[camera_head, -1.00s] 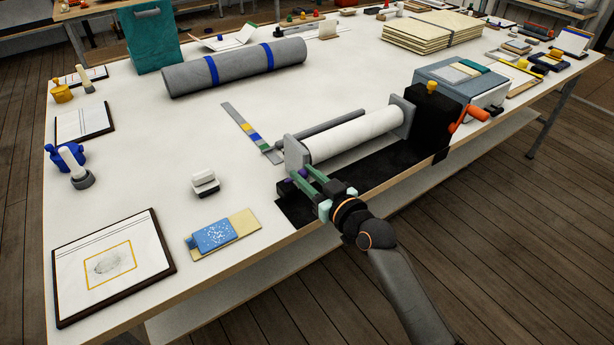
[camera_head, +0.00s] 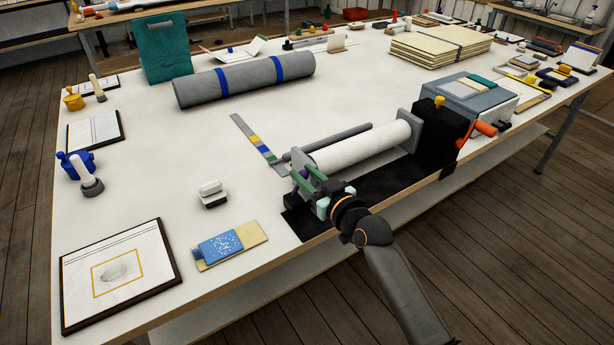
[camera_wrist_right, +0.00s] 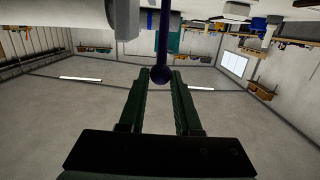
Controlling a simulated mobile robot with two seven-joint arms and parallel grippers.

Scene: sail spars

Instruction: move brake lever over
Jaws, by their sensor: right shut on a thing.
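The brake lever (camera_wrist_right: 161,50) is a thin purple rod with a round ball end. In the wrist view it hangs from the top of the picture, its ball between my right fingertips. In the head view only a small purple part (camera_head: 299,174) shows beside my fingers, at the near-left end of the roller machine. My right gripper (camera_head: 308,180) has green fingers and is shut on the lever; it also shows in the wrist view (camera_wrist_right: 161,76). The gripper covers much of the machine's left end plate. My left gripper is out of view.
The white roller (camera_head: 360,147) runs right to a black housing (camera_head: 437,150) with an orange crank (camera_head: 484,129). A blue card (camera_head: 220,246), a white-and-black block (camera_head: 212,194) and a framed sheet (camera_head: 118,272) lie left. Open tabletop (camera_head: 200,150) lies beyond.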

